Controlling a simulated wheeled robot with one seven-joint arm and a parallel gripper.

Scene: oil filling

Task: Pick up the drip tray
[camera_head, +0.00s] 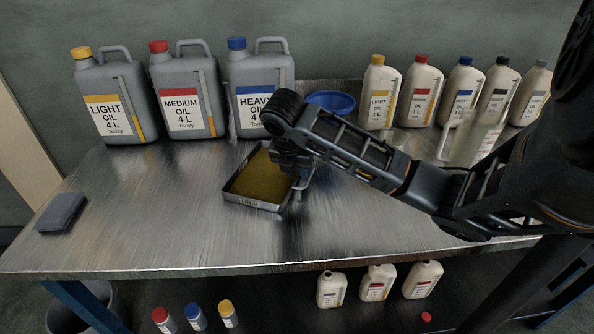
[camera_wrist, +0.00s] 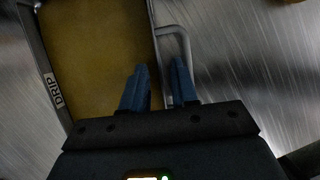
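The drip tray (camera_head: 231,193) is a shallow metal tray with a yellow-brown inside and a "DRIP" label on its front wall. It lies on the metal table (camera_head: 150,220), and in the wrist view its rim (camera_wrist: 158,70) runs up the middle. A grey wire handle (camera_wrist: 183,33) sticks out from its right side. My gripper (camera_head: 297,178) is low at the tray's right side. In the wrist view my gripper (camera_wrist: 160,86) has two blue fingers spread apart, one over the tray side and one to the right, with the rim and handle between them. Contact cannot be told.
Large oil cans (camera_head: 187,112) stand behind the tray, with a blue bowl (camera_head: 331,101) to their right. Several white bottles (camera_head: 421,95) and a clear jug (camera_head: 470,140) stand at the back right. A grey folded cloth-like block (camera_head: 61,213) lies at left. The table front is clear.

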